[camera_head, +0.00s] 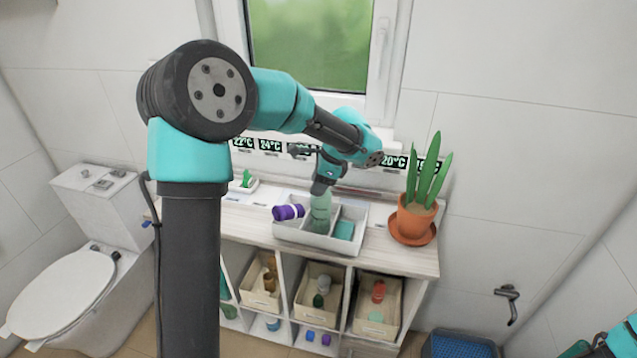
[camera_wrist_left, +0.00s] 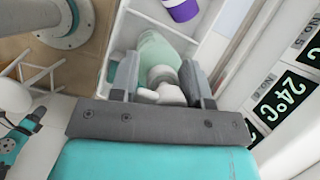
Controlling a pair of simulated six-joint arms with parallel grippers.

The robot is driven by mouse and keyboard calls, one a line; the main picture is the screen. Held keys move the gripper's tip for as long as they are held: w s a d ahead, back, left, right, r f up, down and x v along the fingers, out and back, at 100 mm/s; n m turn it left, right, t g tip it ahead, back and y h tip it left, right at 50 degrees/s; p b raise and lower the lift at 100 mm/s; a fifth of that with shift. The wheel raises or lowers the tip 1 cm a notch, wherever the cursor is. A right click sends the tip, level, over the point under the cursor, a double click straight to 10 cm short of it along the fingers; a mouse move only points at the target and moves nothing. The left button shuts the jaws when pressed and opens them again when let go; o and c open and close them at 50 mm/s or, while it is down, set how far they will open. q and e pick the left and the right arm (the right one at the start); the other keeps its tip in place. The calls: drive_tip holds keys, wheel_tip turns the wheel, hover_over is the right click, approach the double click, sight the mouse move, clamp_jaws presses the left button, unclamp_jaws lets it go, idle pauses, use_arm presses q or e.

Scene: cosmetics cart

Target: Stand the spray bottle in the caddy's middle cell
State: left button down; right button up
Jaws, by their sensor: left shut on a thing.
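The pale green spray bottle (camera_head: 320,213) is upright in the head view, with its lower end within the caddy's middle cell. I cannot tell whether its base touches the cell floor. My left gripper (camera_head: 323,187) is above it, shut on its top. In the left wrist view, the fingers of the gripper (camera_wrist_left: 160,78) are on either side of the bottle's white neck, and the green body (camera_wrist_left: 155,50) extends away. The white caddy (camera_head: 305,243) stands on the cart top.
A purple container (camera_head: 288,212) leans in the caddy's left cell, and a teal item (camera_head: 344,230) sits in the right cell. A potted plant (camera_head: 416,215) stands right of the caddy, and a small white dish (camera_head: 243,187) behind left. Temperature displays (camera_head: 270,146) line the wall behind.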

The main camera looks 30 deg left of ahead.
idle(0.3)
use_arm(q)
drive_tip(key=c, duration=0.6)
unclamp_jaws()
drive_tip(key=shift+f, duration=0.1)
drive_tip(key=v, duration=1.2)
